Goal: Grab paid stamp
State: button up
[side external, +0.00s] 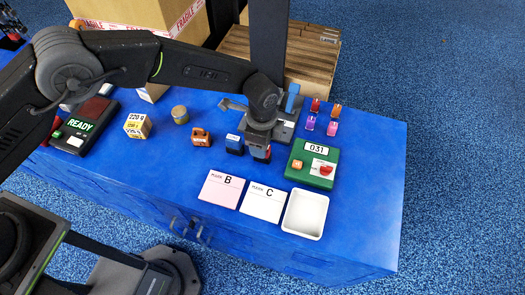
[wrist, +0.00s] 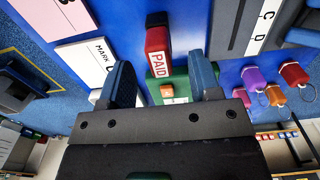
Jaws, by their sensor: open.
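The paid stamp (wrist: 158,40) is a dark block with a red body and a white label reading PAID in red. In the wrist view it stands at the top centre, ahead of and between my fingertips. My gripper (wrist: 161,66) is open, with a blue-padded finger on each side of the view and a gap between them. In the side external view my gripper (side external: 262,146) is low over the table's right half. A bit of red shows at its fingers there, and the arm hides most of the stamp.
A blue block (side external: 235,144) stands just left of my gripper. The green box marked 031 (side external: 297,171) is at right, with several coloured tags (side external: 332,128) behind. A grey device (side external: 285,130) stands close behind. Cards B (side external: 222,194) and C (side external: 262,206) and a white tray (side external: 320,212) lie in front.

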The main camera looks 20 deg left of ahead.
notch_tip(320, 180, down, 4)
jog(key=shift+f, duration=0.15)
jog(key=c, duration=1)
